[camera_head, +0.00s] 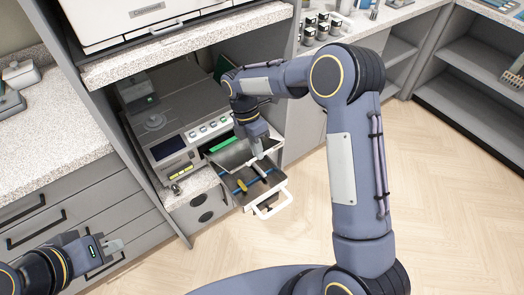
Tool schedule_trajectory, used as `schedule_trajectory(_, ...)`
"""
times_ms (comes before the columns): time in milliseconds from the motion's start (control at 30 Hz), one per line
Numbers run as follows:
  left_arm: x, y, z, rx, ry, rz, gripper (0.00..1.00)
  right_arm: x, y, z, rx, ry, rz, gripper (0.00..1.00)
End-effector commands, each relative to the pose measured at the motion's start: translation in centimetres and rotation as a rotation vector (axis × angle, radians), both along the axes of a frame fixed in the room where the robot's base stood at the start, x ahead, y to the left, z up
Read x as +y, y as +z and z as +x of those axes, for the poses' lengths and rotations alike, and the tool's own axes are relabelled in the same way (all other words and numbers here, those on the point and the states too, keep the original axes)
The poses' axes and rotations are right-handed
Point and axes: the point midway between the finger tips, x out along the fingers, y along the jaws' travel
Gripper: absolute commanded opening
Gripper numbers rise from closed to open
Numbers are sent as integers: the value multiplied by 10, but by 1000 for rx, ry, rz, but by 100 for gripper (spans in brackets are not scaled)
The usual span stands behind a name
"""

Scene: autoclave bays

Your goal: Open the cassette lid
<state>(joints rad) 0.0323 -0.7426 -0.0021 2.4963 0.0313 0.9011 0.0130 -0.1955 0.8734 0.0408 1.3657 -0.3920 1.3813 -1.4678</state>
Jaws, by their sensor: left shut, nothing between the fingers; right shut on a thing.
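The metal cassette (279,183) sticks out of the front of the tabletop autoclave, with a white loop handle (270,206) at its outer end. Its inside shows, with a blue bar and a small yellow-brown item in it. A grey lid panel (232,157) stands tilted up at the end near the machine. My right gripper (262,166) reaches down at the lid and is shut, seemingly on the lid's edge; the exact contact is too small to see. My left gripper (118,244) is shut and empty, in front of the drawers at lower left.
The autoclave (168,148) with buttons and a screen sits in a bay under a speckled shelf (180,45). A speckled counter (45,130) with drawers is at left. Jars (322,24) stand on the back counter. Wooden floor is clear at right.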

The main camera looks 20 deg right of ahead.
Motion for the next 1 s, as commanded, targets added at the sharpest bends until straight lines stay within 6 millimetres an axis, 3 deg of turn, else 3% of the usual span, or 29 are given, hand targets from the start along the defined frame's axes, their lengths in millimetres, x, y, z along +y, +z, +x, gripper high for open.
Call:
schedule_trajectory(200,0,15,0,0,0,0,0,5,14,13,-6,1,2,0)
schedule_trajectory(733,0,17,0,0,0,0,0,6,16,17,-8,2,1,0)
schedule_trajectory(767,0,17,0,0,0,0,0,6,16,17,-8,2,1,13)
schedule_trajectory(900,0,17,0,0,0,0,0,6,16,17,-7,2,1,31)
schedule_trajectory(1000,0,17,0,0,0,0,0,6,16,16,-6,1,2,31)
